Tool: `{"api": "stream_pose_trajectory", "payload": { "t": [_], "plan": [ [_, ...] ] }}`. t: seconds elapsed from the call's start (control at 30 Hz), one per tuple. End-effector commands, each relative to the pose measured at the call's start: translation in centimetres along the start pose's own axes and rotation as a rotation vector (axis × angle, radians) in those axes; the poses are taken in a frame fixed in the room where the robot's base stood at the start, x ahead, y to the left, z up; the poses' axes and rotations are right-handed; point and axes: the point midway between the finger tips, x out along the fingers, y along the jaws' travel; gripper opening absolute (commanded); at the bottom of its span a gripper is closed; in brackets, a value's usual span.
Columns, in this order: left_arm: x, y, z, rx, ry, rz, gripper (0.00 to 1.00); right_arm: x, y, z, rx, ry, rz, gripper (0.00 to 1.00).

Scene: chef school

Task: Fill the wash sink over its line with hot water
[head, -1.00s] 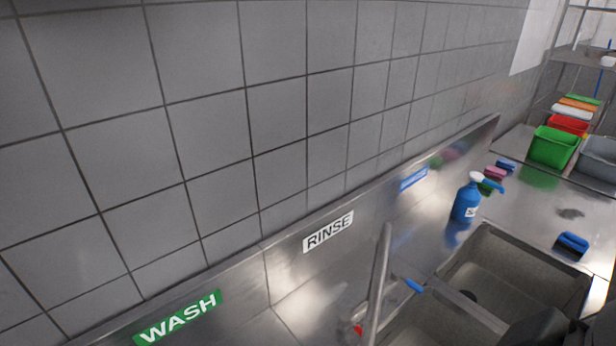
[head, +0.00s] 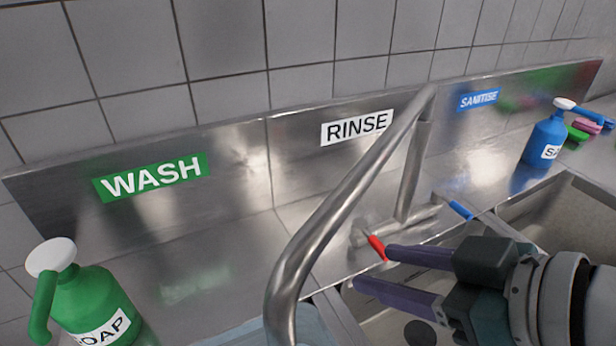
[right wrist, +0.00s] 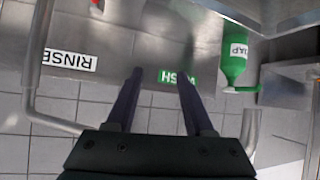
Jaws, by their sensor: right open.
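The curved metal tap (head: 330,208) rises behind the sinks and its spout reaches toward me. It has a red lever (head: 376,246) and a blue lever (head: 460,210) at its base. My right gripper (head: 376,267) is open, with its upper fingertip close to the red lever; I cannot tell whether they touch. In the right wrist view the open fingers (right wrist: 156,80) have nothing between them. A pale bluish patch (head: 258,334) shows at the bottom edge below the green WASH sign (head: 152,178); the wash sink's line and level are out of view. My left gripper is not in view.
A green soap bottle (head: 92,305) stands at the left, and a blue spray bottle (head: 545,138) at the right. The RINSE sign (head: 357,127) is on the steel backsplash. The tap's spout crosses in front of the counter, left of my gripper. Sponges (head: 588,125) lie far right.

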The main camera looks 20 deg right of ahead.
Motion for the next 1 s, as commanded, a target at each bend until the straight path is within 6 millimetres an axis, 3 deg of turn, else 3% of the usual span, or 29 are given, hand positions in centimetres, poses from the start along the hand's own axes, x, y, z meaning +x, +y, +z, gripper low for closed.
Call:
{"api": "stream_pose_trajectory", "payload": {
  "t": [0.03,0.1,0.3,0.5,0.7,0.87,1.0],
  "plan": [
    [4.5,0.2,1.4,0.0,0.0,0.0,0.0,2.9,0.6,3.5,-0.008,0.043,0.012,0.53],
    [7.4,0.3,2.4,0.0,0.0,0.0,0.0,4.7,1.6,5.3,-0.011,0.113,0.032,0.53],
    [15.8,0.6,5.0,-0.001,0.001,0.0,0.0,9.1,5.3,10.4,-0.025,0.309,0.127,0.53],
    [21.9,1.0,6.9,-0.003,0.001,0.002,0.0,11.1,9.3,14.0,-0.04,0.47,0.246,0.53],
    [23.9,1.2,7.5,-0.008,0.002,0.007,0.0,11.2,11.4,15.0,-0.051,0.545,0.314,0.53],
    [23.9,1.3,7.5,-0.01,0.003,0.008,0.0,11.7,12.0,14.2,-0.052,0.558,0.323,0.53],
    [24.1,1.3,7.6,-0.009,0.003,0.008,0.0,13.5,12.6,13.0,-0.052,0.558,0.323,0.53]
  ]
}}
